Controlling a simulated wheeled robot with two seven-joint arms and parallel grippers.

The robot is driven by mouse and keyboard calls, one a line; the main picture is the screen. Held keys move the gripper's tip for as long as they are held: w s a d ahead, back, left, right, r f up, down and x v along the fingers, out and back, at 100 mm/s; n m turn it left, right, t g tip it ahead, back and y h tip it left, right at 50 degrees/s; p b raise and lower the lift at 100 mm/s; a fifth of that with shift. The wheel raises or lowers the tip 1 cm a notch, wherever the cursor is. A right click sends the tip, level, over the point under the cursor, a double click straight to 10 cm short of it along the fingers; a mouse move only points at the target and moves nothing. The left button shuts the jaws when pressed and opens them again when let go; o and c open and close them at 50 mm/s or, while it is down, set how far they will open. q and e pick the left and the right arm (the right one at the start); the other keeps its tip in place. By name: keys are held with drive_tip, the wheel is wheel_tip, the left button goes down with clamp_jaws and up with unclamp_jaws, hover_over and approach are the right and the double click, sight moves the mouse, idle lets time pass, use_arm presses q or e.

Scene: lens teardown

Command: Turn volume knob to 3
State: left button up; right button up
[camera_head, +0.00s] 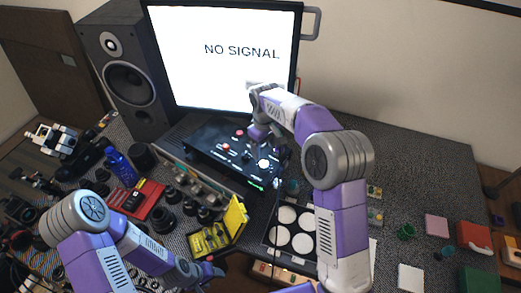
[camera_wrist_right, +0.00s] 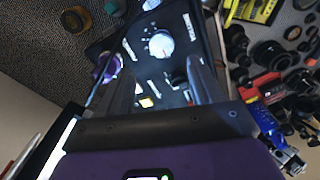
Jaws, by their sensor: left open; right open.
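A black control box (camera_head: 232,152) stands below the monitor, with red and white controls on its top. A round white knob (camera_head: 263,164) sits near its right front end, and a large white knob with scale marks also shows in the right wrist view (camera_wrist_right: 161,45). Its numbers are too small to read, so I cannot tell its setting. My right gripper (camera_head: 264,140) is over the box. In the right wrist view the gripper (camera_wrist_right: 160,68) is open, its fingers on either side of the knob's line, apart from it. My left gripper (camera_head: 207,271) is open at the lower left, away from the box.
The monitor (camera_head: 225,55) reading "NO SIGNAL" and a speaker (camera_head: 125,75) stand behind. A yellow case (camera_head: 235,217), lens parts and a tray of white discs (camera_head: 283,237) lie in front of the box. A blue bottle (camera_head: 120,165) stands left.

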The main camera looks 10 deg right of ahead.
sight(264, 164)
drive_tip(key=f, duration=0.7)
drive_tip(key=shift+s+b, duration=0.3)
drive_tip(key=shift+s, duration=0.05)
drive_tip(key=c, duration=1.1)
drive_tip(key=shift+o, duration=0.2)
